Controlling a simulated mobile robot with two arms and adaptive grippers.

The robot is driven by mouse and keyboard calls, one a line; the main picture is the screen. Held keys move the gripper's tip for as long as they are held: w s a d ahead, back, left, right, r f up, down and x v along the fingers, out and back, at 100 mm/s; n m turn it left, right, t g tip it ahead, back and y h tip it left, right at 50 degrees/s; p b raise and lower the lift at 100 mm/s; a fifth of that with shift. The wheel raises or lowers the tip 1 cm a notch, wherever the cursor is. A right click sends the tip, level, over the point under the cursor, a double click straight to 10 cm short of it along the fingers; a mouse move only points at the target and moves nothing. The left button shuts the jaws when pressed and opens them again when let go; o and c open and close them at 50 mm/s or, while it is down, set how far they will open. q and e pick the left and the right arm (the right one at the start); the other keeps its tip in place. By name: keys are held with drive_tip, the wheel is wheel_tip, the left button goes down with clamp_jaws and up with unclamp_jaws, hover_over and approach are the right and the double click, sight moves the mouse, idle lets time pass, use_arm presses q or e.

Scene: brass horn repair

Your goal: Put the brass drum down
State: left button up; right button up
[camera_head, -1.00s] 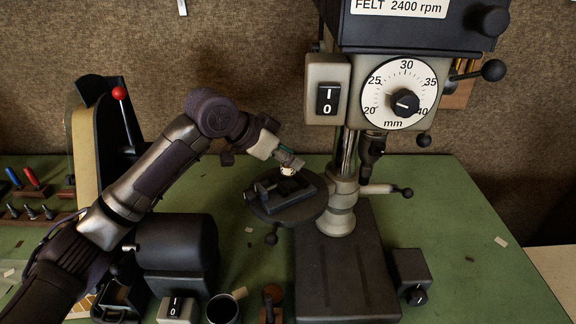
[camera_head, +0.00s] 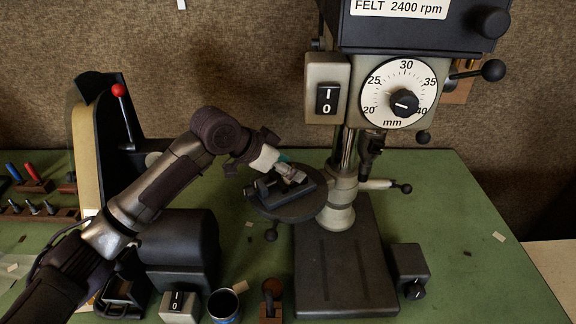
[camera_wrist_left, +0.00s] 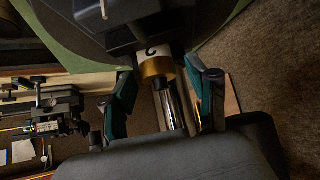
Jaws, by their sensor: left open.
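The brass drum (camera_wrist_left: 157,68) shows in the wrist view as a short gold cylinder with a white band bearing a dark mark. My left gripper (camera_head: 289,171) is over the vise in the head view. In the wrist view its two teal-padded fingers (camera_wrist_left: 163,98) are spread apart, with the drum just ahead, between their tips. A gap shows on each side. The drum's seat is hidden. My right gripper is not in view.
The drill press column (camera_head: 347,160) and chuck (camera_head: 370,150) stand close right of the gripper. A dark motor housing (camera_head: 180,240), a switch box (camera_head: 178,306) and a cup (camera_head: 223,305) are in front. The green bench (camera_head: 455,225) is mostly clear at right.

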use_arm(q)
drive_tip(key=shift+r, duration=0.1)
drive_tip(key=shift+a+r, duration=0.1)
drive_tip(key=shift+r, duration=0.05)
drive_tip(key=b+v, duration=0.3)
drive_tip(key=v, duration=0.8)
drive_tip(key=shift+a+r, duration=0.15)
drive_tip(key=shift+r, duration=0.1)
drive_tip(key=shift+s+f, duration=0.15)
drive_tip(key=shift+s, duration=0.05)
